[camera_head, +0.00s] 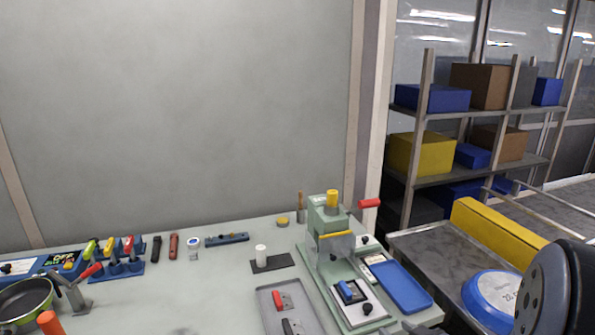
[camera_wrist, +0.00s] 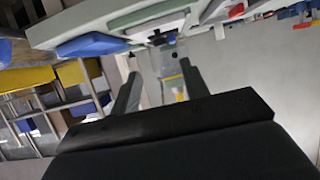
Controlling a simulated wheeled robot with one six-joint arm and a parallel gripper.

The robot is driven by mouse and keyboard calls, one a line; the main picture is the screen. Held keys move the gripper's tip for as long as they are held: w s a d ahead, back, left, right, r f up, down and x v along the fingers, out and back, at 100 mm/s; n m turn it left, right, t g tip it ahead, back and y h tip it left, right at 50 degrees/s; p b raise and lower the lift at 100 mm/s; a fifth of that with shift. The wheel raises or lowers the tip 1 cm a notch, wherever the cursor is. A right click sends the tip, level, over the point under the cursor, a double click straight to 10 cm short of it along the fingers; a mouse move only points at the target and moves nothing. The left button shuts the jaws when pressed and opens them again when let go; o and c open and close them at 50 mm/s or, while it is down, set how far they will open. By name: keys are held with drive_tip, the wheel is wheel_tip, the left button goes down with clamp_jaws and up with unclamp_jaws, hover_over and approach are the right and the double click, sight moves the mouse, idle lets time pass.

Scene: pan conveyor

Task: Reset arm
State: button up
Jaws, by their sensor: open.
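My gripper (camera_wrist: 159,69) shows in the wrist view, its two dark fingers spread apart with nothing between them. The wrist picture is turned over, with the bench (camera_wrist: 75,24) along the top. The green press (camera_wrist: 172,62) appears beyond the fingertips, apart from them as far as I can tell. In the head view, a dark part of my arm fills the lower right corner, and the fingers cannot be made out there. The green press (camera_head: 328,240) with a red handle stands at the right end of the bench (camera_head: 200,290).
A blue tray (camera_head: 402,287) and a grey tray (camera_head: 288,308) lie by the press. A pan (camera_head: 28,298) and several tools are on the left. A blue round object (camera_head: 490,298) and a yellow bar (camera_head: 498,232) are at the conveyor, right. Shelves (camera_head: 470,110) stand behind.

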sight(370, 310)
drive_tip(key=b+x, duration=0.1)
drive_tip(key=x, duration=0.8)
drive_tip(key=shift+w+a+f, duration=0.15)
drive_tip(key=shift+w, duration=0.15)
drive_tip(key=w, duration=0.2)
drive_tip(key=w+a, duration=0.1)
drive_tip(key=w, duration=0.1)
drive_tip(key=shift+a+f, duration=0.1)
drive_tip(key=shift+a, duration=0.05)
drive_tip(key=shift+w+a, duration=0.1)
drive_tip(key=shift+w, duration=0.4)
